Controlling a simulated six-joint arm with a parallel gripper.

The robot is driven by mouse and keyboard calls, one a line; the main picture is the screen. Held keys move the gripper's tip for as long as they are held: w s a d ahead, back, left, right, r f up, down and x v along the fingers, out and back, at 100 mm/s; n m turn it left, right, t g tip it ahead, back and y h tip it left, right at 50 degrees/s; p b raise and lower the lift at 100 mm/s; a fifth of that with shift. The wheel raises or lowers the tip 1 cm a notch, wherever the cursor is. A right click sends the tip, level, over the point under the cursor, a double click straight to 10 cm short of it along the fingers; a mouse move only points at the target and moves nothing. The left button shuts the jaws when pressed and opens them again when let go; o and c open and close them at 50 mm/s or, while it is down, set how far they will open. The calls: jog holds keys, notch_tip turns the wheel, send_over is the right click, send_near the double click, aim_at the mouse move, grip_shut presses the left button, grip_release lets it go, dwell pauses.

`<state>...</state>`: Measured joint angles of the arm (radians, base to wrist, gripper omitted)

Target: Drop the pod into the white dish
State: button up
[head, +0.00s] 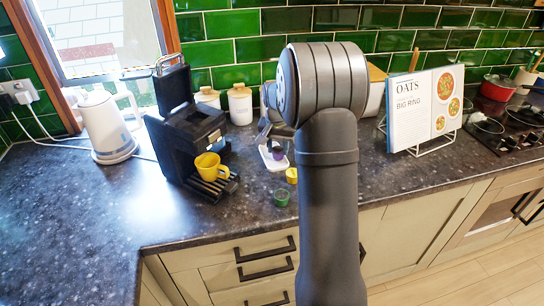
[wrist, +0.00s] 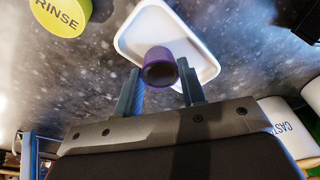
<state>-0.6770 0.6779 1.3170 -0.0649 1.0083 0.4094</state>
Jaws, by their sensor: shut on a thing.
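A purple pod (wrist: 160,68) is between the two fingertips of my gripper (wrist: 159,78) in the wrist view, and the jaws are shut on it. The white dish (wrist: 205,60) shows behind the pod there, a shallow tray with rounded corners. In the head view the white dish (head: 268,163) lies on the dark counter beside the coffee machine. The pod (head: 278,153) appears over the dish, with my gripper (head: 272,142) just above, partly hidden by my arm. Whether the pod touches the dish I cannot tell.
The black coffee machine (head: 182,140) with a yellow cup (head: 210,167) stands left of the dish. A yellow pod-like piece (head: 291,175) and a green one (head: 281,198) lie nearer the counter's front. White canisters (head: 240,104) stand behind. A cookbook (head: 425,108) stands right.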

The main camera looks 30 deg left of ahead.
jog(key=shift+f, duration=0.1)
jog(key=o, duration=1)
notch_tip(320, 180, up, 17)
jog(key=s, duration=0.2)
jog(key=shift+s+d, duration=0.25)
jog(key=shift+d, duration=0.15)
jog(key=f, duration=0.5)
jog(key=w+f, duration=0.1)
jog(key=f, duration=0.5)
jog(key=w+f, duration=0.1)
jog(key=f, duration=0.5)
jog(key=shift+w+a, duration=0.25)
jog(key=shift+a, duration=0.15)
jog(key=shift+r, duration=0.75)
